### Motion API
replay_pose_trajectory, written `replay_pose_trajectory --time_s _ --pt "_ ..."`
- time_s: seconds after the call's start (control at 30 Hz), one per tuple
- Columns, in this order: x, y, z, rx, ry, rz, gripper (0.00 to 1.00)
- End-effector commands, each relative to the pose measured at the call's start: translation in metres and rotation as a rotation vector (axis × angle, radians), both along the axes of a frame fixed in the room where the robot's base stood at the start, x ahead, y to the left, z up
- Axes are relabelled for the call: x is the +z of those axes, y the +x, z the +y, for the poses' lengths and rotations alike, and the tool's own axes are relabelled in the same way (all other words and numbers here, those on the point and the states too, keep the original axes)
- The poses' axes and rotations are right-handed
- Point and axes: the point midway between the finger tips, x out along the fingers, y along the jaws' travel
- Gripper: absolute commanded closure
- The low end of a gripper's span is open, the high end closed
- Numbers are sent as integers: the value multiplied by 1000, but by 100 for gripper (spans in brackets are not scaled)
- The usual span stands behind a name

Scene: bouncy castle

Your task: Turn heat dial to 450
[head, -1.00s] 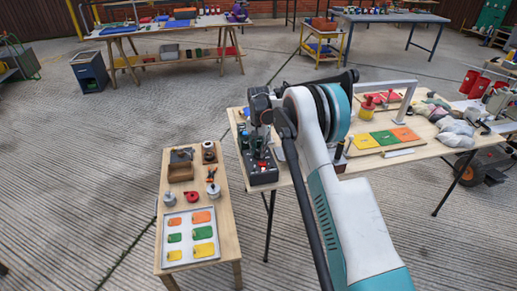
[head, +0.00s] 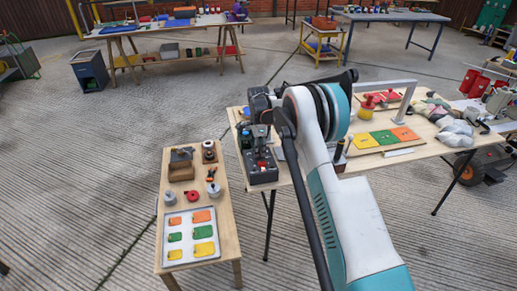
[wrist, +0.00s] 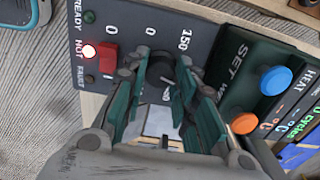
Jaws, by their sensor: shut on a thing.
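The dark heat control box (head: 263,177) stands at the left end of the wooden table in the head view. In the wrist view its dark panel (wrist: 213,19) carries several white numbers, with 150 legible. The black dial (wrist: 160,68) lies between the fingertips of my gripper (wrist: 158,75), which is shut on it. The fingers hide part of the dial and some of its numbers, so its setting cannot be read. In the head view my gripper (head: 261,143) is over the box and small.
A SET panel with a blue button (wrist: 275,80) and an orange button (wrist: 243,123) is close on the right. A small side table (head: 229,231) holds parts and coloured tags.

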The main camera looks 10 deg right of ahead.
Motion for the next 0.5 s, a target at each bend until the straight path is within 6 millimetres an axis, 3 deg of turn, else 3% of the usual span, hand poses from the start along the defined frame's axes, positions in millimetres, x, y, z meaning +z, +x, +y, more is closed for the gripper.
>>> replay_pose_trajectory --time_s 0.5 --pt "0 0 0 -477 0 -1 98"
